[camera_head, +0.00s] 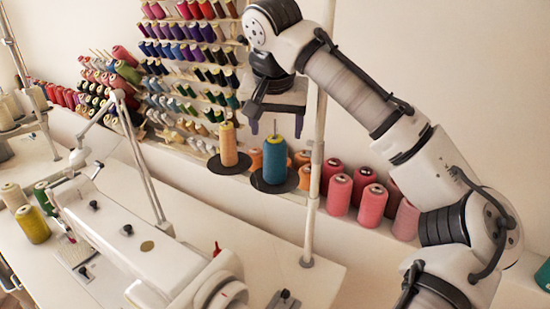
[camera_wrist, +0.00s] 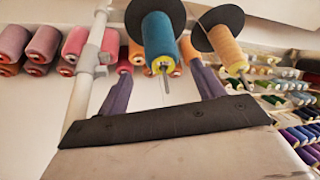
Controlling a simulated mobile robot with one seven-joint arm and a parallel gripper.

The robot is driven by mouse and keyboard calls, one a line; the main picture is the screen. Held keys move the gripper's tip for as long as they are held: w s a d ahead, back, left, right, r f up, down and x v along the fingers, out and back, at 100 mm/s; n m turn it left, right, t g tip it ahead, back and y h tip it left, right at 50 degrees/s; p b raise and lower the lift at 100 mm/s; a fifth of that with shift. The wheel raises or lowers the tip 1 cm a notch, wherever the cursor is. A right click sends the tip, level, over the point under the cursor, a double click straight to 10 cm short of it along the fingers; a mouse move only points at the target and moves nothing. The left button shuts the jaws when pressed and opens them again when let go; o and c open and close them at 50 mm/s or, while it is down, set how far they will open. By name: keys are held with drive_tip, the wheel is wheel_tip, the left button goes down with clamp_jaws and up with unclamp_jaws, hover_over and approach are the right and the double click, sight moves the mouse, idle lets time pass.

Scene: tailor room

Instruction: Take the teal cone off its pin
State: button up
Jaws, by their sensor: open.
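The teal cone (camera_head: 275,160) stands upright on its pin above a round dark disc (camera_head: 271,187) on the thread stand. My gripper (camera_head: 276,128) is open and empty over the cone's top, its two purple fingers pointing down, one to each side. In the wrist view, the teal cone (camera_wrist: 159,38) shows between the fingers of my gripper (camera_wrist: 161,70), with its yellow-ringed top and the thin metal pin tip (camera_wrist: 164,72) towards me. I see no contact between fingers and cone.
A tan cone (camera_head: 228,143) stands on its own disc just left of the teal one. A white upright pole (camera_head: 316,170) rises close on the right. Pink cones (camera_head: 372,204) stand behind it. A sewing machine (camera_head: 140,240) fills the front left.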

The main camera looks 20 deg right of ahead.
sight(275, 140)
drive_tip(key=x, duration=0.3)
drive_tip(key=p+x, duration=0.1)
drive_tip(key=x, duration=0.1)
drive_tip(key=shift+s+a+f, duration=0.1)
drive_tip(key=shift+a+f, duration=0.1)
drive_tip(key=shift+f, duration=0.25)
drive_tip(key=shift+c, duration=0.2)
drive_tip(key=c, duration=1.1)
drive_tip(key=shift+r, duration=0.1)
